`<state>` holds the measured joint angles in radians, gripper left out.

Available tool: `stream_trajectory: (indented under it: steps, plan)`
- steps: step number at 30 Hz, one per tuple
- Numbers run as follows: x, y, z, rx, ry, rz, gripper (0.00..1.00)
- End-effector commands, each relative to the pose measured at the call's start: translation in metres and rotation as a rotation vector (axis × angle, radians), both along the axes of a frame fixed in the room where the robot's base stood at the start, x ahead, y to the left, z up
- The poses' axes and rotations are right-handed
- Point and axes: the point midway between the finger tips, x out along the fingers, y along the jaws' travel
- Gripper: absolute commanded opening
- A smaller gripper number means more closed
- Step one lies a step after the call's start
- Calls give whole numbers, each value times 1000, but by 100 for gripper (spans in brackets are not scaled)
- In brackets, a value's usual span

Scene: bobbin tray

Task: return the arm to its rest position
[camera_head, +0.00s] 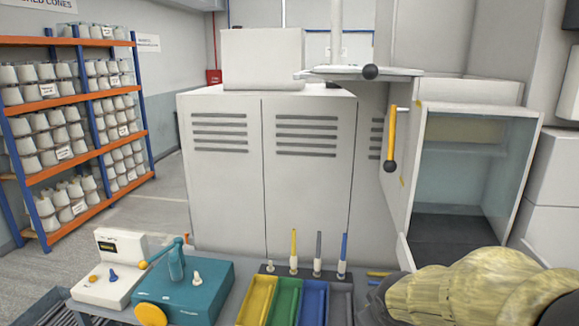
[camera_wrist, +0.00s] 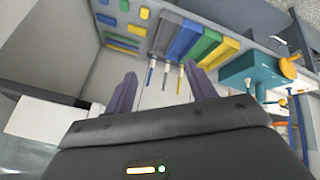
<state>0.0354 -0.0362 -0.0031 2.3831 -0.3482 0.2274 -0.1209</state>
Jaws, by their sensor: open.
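My arm, in what looks like a yellowish sleeve (camera_head: 470,288), fills the lower right of the head view, low in front of the open cabinet. My gripper (camera_wrist: 162,72) shows in the wrist view with its two dark purple fingers spread apart. Nothing is held between them. Beyond the fingers lie the coloured trays and upright spindles, apart from the fingertips. In the head view the fingers cannot be made out.
A yellow tray (camera_head: 257,300), a green tray (camera_head: 286,301) and a blue tray (camera_head: 313,302) sit on the bench, with spindles behind. A teal machine (camera_head: 185,290) stands left. The cabinet door (camera_head: 400,150) is open. Shelves of cones (camera_head: 70,130) stand far left.

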Motion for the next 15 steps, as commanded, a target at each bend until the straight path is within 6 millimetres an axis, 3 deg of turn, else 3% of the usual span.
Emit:
stream_trajectory:
  steps: [1,6,10,15]
  plan:
    - [-20,6,-28,56,69,-64,56]
    - [-77,24,-82,211,260,-279,56]
    - [-96,30,-95,256,320,-355,56]
    - [-97,31,-95,260,324,-361,56]
